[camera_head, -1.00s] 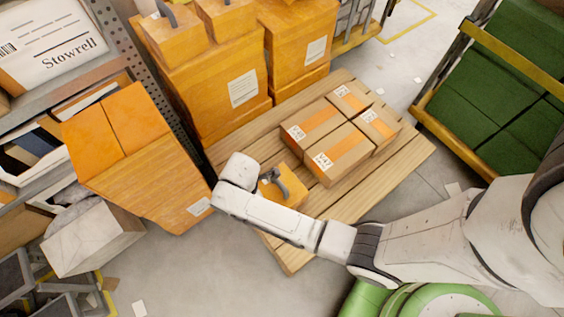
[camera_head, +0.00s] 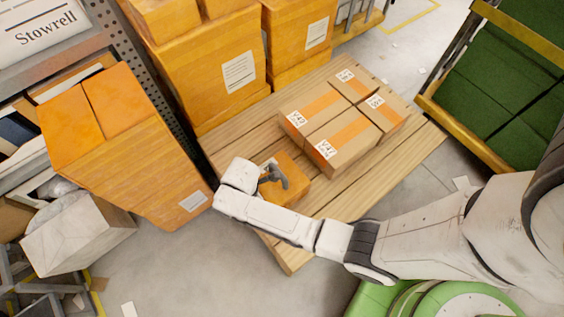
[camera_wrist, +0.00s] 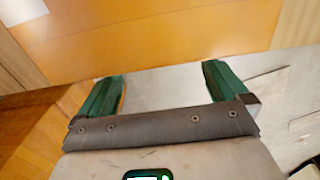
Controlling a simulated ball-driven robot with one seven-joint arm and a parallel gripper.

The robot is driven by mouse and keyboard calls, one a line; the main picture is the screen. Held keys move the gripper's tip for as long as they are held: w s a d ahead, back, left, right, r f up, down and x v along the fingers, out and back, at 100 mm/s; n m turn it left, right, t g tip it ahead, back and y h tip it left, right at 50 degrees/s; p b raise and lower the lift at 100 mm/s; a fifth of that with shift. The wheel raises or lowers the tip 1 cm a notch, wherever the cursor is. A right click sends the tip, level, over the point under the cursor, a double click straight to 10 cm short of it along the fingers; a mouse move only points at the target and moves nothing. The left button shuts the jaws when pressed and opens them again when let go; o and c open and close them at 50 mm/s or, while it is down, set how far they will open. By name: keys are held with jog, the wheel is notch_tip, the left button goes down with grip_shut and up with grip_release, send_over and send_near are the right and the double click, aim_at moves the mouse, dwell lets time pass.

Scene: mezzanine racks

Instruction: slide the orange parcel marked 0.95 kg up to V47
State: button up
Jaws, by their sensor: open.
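The small orange parcel (camera_head: 293,178) sits on the wooden pallet, partly hidden by my arm; a dark grey piece is over it. I cannot read its marking. The carton labelled V47 (camera_head: 352,144) stands just beyond it, brown with an orange band, a visible gap between them.
More labelled cartons (camera_head: 309,109) stand beside V47 on the pallet (camera_head: 389,176). Large orange boxes (camera_head: 222,70) stand behind it, and another (camera_head: 128,145) at left by the rack. The pallet's front is bare.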

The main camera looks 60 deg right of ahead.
aim_at(269, 189)
jog(key=shift+d, duration=0.15)
jog(key=shift+s+d+p, duration=0.4)
jog(key=shift+d, duration=0.8)
jog(key=shift+s+d+p, duration=0.35)
jog(key=shift+d, duration=0.8)
jog(key=shift+s+d+p, duration=0.4)
jog(key=shift+d, duration=0.8)
jog(key=shift+s+d+p, duration=0.15)
jog(key=shift+s+d, duration=0.05)
jog(key=shift+d, duration=0.4)
jog(key=shift+s+d+p, duration=0.15)
jog(key=shift+s+d, duration=0.05)
jog(key=shift+d, duration=0.4)
jog(key=shift+a, duration=0.1)
jog(key=shift+w+a, duration=0.25)
jog(key=shift+a, duration=0.45)
jog(key=shift+w+a, duration=0.25)
jog(key=shift+a, duration=0.4)
notch_tip(269, 189, up, 13)
jog(key=p, duration=1.3)
